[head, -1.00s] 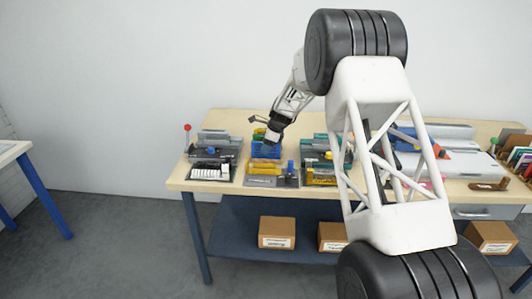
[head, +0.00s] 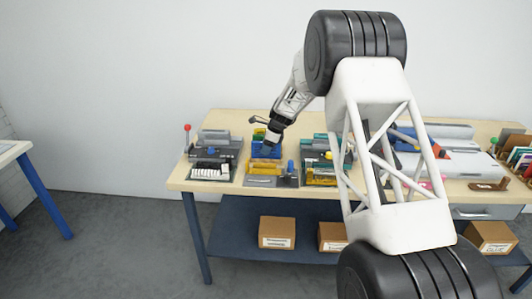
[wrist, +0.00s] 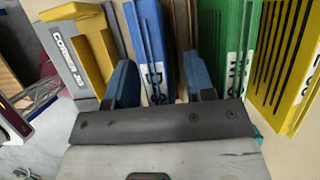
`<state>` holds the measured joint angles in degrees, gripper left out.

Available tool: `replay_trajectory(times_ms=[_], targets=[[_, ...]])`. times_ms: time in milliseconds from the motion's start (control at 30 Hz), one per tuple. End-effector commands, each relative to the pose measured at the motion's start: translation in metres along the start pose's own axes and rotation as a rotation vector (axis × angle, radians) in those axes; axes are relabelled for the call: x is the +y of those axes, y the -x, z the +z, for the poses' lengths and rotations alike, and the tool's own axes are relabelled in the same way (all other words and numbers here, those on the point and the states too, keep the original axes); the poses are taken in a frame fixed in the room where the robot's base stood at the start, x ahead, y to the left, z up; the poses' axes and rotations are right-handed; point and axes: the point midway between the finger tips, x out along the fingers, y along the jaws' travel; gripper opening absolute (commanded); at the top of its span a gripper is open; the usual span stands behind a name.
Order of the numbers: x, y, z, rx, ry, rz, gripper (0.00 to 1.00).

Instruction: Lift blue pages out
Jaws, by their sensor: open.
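The blue pages (wrist: 147,40) show in the wrist view as a narrow blue block with a white, partly hidden label. My gripper (wrist: 158,65) is open, with one blue finger to the left of the block and the other to its right. A tan gap shows between the block and the right finger. Contact with the left finger cannot be told. In the head view my gripper (head: 270,142) is over a blue item (head: 262,151) on the table; its fingertips are too small to make out there.
In the wrist view, green binders (wrist: 228,35) and a yellow one (wrist: 290,50) stand to the right. A yellow bracket (wrist: 88,40) and a grey corner jig (wrist: 70,50) are close on the left. Other fixtures crowd the wooden table (head: 180,180).

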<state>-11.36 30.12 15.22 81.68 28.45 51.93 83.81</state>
Motion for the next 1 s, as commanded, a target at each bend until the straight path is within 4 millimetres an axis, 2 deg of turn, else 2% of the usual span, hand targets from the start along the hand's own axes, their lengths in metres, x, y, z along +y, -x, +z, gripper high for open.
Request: replay_trajectory(times_ms=[400,467,733,1000], targets=[[0.0000,-0.0009,-0.0004,0.000,0.000,0.000,0.49],[0.0000,-0.0009,-0.0004,0.000,0.000,0.000,0.41],[0.0000,-0.0009,-0.0004,0.000,0.000,0.000,0.00],[-0.0001,-0.0005,-0.0002,0.000,0.000,0.000,0.00]])
